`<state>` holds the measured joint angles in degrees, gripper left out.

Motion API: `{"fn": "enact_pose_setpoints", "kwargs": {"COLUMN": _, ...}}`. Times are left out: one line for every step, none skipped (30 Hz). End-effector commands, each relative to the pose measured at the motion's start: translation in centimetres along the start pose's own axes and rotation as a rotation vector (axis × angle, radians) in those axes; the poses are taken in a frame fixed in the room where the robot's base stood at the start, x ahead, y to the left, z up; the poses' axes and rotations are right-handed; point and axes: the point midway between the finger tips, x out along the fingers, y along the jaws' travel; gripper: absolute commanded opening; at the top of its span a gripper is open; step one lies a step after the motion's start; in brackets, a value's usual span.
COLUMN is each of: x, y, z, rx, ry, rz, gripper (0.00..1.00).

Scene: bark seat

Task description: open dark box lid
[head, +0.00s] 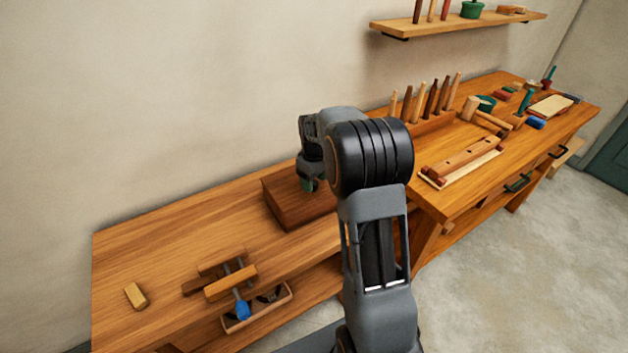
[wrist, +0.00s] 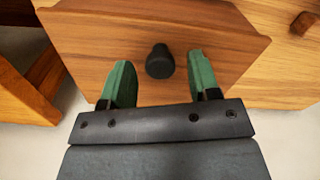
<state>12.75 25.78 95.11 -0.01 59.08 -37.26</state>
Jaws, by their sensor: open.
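The dark box (head: 290,215) is a brown wooden box on the lower bench, left of my arm in the head view. My arm hides part of its right side. In the wrist view a wooden panel, which looks like its lid (wrist: 100,30), fills the middle and carries a short black knob (wrist: 159,66). My gripper (wrist: 160,60) is open, with one green finger on each side of the knob and a gap on both sides. I cannot tell how deep the fingers reach along the knob. The gripper (head: 307,185) shows only partly over the box in the head view.
A wooden clamp-like tool (head: 232,284) and a small open tray (head: 258,308) are at the bench's front. A small wood block (head: 136,296) lies at the left. A taller workbench (head: 440,206) with tools stands right. The wall is close behind.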

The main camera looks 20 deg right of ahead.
Motion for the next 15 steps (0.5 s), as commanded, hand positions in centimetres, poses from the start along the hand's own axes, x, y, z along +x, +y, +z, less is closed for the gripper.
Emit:
{"fn": "enact_pose_setpoints", "kwargs": {"x": 0.15, "y": 0.00, "z": 0.01, "rx": 0.000, "ry": 0.000, "rz": 0.000, "gripper": 0.56}}
{"fn": "enact_pose_setpoints", "kwargs": {"x": 0.20, "y": 0.00, "z": 0.01, "rx": 0.000, "ry": 0.000, "rz": 0.000, "gripper": 0.56}}
{"fn": "enact_pose_setpoints", "kwargs": {"x": 0.24, "y": -0.01, "z": 0.01, "rx": 0.000, "ry": 0.000, "rz": 0.000, "gripper": 0.56}}
{"fn": "enact_pose_setpoints", "kwargs": {"x": 0.25, "y": -0.01, "z": 0.01, "rx": 0.000, "ry": 0.000, "rz": 0.000, "gripper": 0.56}}
{"fn": "enact_pose_setpoints", "kwargs": {"x": 0.26, "y": -0.01, "z": 0.01, "rx": 0.000, "ry": 0.000, "rz": 0.000, "gripper": 0.56}}
{"fn": "enact_pose_setpoints", "kwargs": {"x": 0.26, "y": -0.01, "z": 0.01, "rx": 0.000, "ry": 0.000, "rz": 0.000, "gripper": 0.56}}
{"fn": "enact_pose_setpoints", "kwargs": {"x": 0.26, "y": -0.01, "z": 0.01, "rx": 0.000, "ry": 0.000, "rz": 0.000, "gripper": 0.56}}
{"fn": "enact_pose_setpoints", "kwargs": {"x": 0.26, "y": -0.01, "z": 0.01, "rx": 0.000, "ry": 0.000, "rz": 0.000, "gripper": 0.56}}
{"fn": "enact_pose_setpoints", "kwargs": {"x": 0.25, "y": -0.01, "z": 0.01, "rx": 0.000, "ry": 0.000, "rz": 0.000, "gripper": 0.56}}
{"fn": "enact_pose_setpoints", "kwargs": {"x": 0.25, "y": -0.01, "z": 0.01, "rx": 0.000, "ry": 0.000, "rz": 0.000, "gripper": 0.56}}
{"fn": "enact_pose_setpoints", "kwargs": {"x": 0.25, "y": -0.01, "z": 0.01, "rx": 0.000, "ry": 0.000, "rz": 0.000, "gripper": 0.53}}
{"fn": "enact_pose_setpoints", "kwargs": {"x": 0.25, "y": -0.01, "z": 0.01, "rx": 0.000, "ry": 0.000, "rz": 0.000, "gripper": 0.49}}
{"fn": "enact_pose_setpoints", "kwargs": {"x": 0.25, "y": -0.01, "z": 0.01, "rx": 0.000, "ry": 0.000, "rz": 0.000, "gripper": 0.46}}
{"fn": "enact_pose_setpoints", "kwargs": {"x": 0.25, "y": -0.01, "z": 0.01, "rx": 0.000, "ry": 0.000, "rz": 0.000, "gripper": 0.43}}
{"fn": "enact_pose_setpoints", "kwargs": {"x": 0.24, "y": -0.01, "z": 0.01, "rx": 0.000, "ry": 0.000, "rz": 0.000, "gripper": 0.40}}
